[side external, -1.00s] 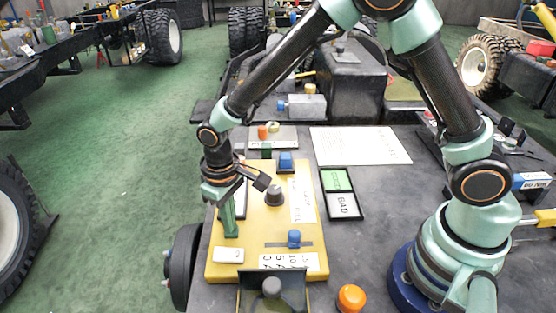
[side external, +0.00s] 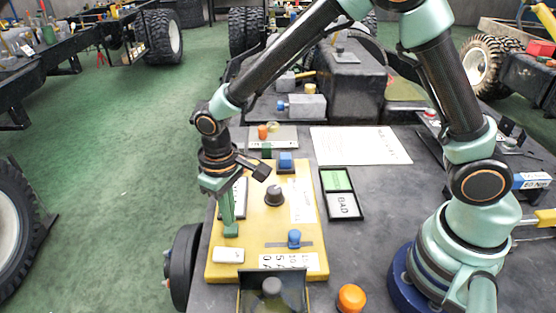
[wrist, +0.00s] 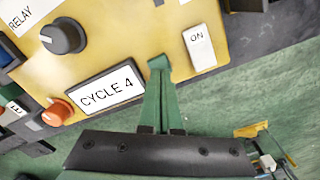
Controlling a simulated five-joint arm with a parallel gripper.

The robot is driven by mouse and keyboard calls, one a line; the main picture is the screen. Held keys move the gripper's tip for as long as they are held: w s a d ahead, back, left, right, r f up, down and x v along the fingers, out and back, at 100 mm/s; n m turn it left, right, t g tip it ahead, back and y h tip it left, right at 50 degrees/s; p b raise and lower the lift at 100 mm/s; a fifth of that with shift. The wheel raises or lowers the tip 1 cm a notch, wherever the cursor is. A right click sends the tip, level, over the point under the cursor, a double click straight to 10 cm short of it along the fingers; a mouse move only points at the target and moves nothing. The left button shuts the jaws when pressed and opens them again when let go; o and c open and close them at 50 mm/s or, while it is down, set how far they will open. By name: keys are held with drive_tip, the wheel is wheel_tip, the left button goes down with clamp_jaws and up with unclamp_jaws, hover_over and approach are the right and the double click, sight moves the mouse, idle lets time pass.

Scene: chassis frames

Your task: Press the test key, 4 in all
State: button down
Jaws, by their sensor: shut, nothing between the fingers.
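A yellow panel (side external: 262,262) lies on the dark bench. A small green block (side external: 231,231), apparently the test key, stands on its left part. My gripper (side external: 229,222) is shut and empty, pointing down with its tips just over the green block. Whether a small gap is left cannot be told. In the wrist view the tips of my gripper (wrist: 158,66) cover most of the key. The display (wrist: 106,91) reads "CYCLE 4". A white rocker switch (wrist: 200,48) marked "ON" is beside the key.
The panel also carries a dark knob (side external: 274,196), a blue slider (side external: 294,238) and a blue block (side external: 286,162). A green and grey tray (side external: 342,206) with a "BAD" label and an orange button (side external: 351,298) are to the right. White paper (side external: 360,146) lies behind.

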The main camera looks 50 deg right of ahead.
drive_tip(key=shift+r, duration=2.55)
drive_tip(key=s+d+r+m+t, duration=0.1)
drive_tip(key=s+d+r+t, duration=0.1)
drive_tip(key=s+d+r, duration=0.2)
drive_tip(key=s+d+r+m+t, duration=0.2)
drive_tip(key=s+d+r, duration=0.3)
drive_tip(key=d+r, duration=0.4)
drive_tip(key=d+t, duration=0.1)
drive_tip(key=d, duration=0.4)
drive_tip(key=shift+d+r+t, duration=0.3)
drive_tip(key=shift+r, duration=0.05)
